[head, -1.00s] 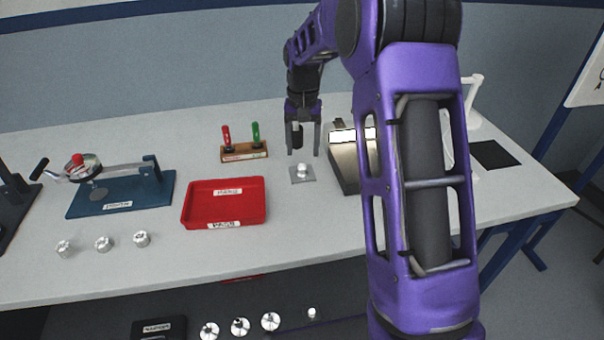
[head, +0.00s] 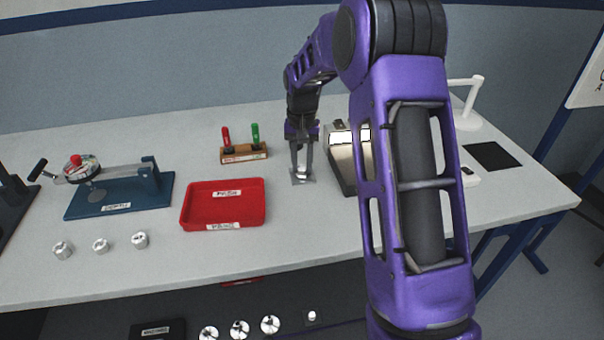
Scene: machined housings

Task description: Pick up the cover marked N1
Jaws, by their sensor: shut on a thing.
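A small silvery round part (head: 302,174) is on a small grey square plate (head: 296,182) on the table, just right of the red tray. I cannot read any N1 mark on it. My gripper (head: 302,172) points straight down over the plate and is shut on this part, with one finger on each side. The fingers hide most of the part, and I cannot tell whether it is clear of the plate.
A red tray (head: 188,212), a wooden stand (head: 243,154) with red and green handles and a metal box (head: 343,165) are close by. A blue fixture (head: 118,195) and several silver parts (head: 140,240) are at the left. More parts (head: 240,329) lie below the table's front edge.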

